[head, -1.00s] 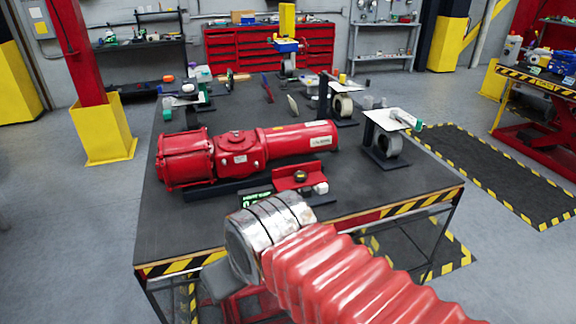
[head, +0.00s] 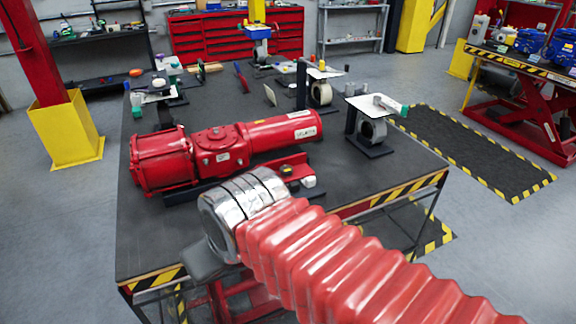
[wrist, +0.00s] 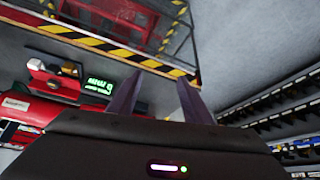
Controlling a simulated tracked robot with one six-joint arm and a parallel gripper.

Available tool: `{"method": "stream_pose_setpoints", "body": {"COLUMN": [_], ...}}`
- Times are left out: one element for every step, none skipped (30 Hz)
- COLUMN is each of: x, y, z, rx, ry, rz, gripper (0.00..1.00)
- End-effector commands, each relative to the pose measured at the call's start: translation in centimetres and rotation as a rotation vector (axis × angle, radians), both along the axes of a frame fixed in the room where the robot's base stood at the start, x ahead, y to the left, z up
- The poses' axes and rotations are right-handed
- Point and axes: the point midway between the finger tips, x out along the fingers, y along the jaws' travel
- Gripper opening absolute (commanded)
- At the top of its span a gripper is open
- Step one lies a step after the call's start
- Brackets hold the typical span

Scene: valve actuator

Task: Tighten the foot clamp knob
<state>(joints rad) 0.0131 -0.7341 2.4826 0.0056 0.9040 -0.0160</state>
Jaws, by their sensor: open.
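The red valve actuator (head: 220,150) lies on the black worktable (head: 190,235). In front of it is a red foot bracket (head: 265,167) with a small brass-coloured knob (head: 286,170) and a white block (head: 308,181). In the wrist view the knob (wrist: 69,70) shows at the upper left, partly dark, with the bracket (wrist: 55,82) around it. My gripper (wrist: 159,80) is open and empty, its two dark fingers pointing toward the table's striped edge, to the right of the knob and apart from it. In the head view my wrist hides the fingers.
A small green-lit display (wrist: 97,87) sits between the bracket and my left finger in the wrist view. The hazard-striped table edge (wrist: 110,50) crosses ahead of the fingers. Stands with grey rings (head: 372,132) are at the table's right side. Bare tabletop lies left of my wrist.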

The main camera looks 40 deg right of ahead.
Motion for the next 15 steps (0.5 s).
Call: {"method": "stream_pose_setpoints", "body": {"x": [0.5,0.8,1.3,1.7,2.2,2.8,3.4,4.0,4.8,5.4,6.1,6.9,7.4,8.0,8.8], "y": [-0.3,-0.5,-0.9,-1.2,-1.5,-2.0,-2.5,-2.9,-3.7,-4.2,-4.8,-5.6,-6.1,-6.8,-7.7], "z": [0.2,0.4,0.7,1.0,1.3,1.7,1.9,2.3,2.6,2.9,3.2,3.5,3.7,3.9,4.2], "rx": [0.0,-0.002,-0.003,-0.004,-0.006,-0.008,-0.01,-0.01,-0.012,-0.013,-0.014,-0.015,-0.015,-0.017,-0.017], "ry": [0.006,0.008,0.012,0.017,0.02,0.026,0.031,0.035,0.04,0.045,0.049,0.054,0.059,0.063,0.067], "rz": [-0.004,-0.005,-0.009,-0.011,-0.014,-0.015,-0.016,-0.017,-0.018,-0.017,-0.018,-0.019,-0.018,-0.018,-0.018], "gripper": [0.49,0.51,0.53,0.53,0.53,0.53,0.53,0.53,0.53,0.53,0.53,0.53,0.53,0.53,0.53]}}
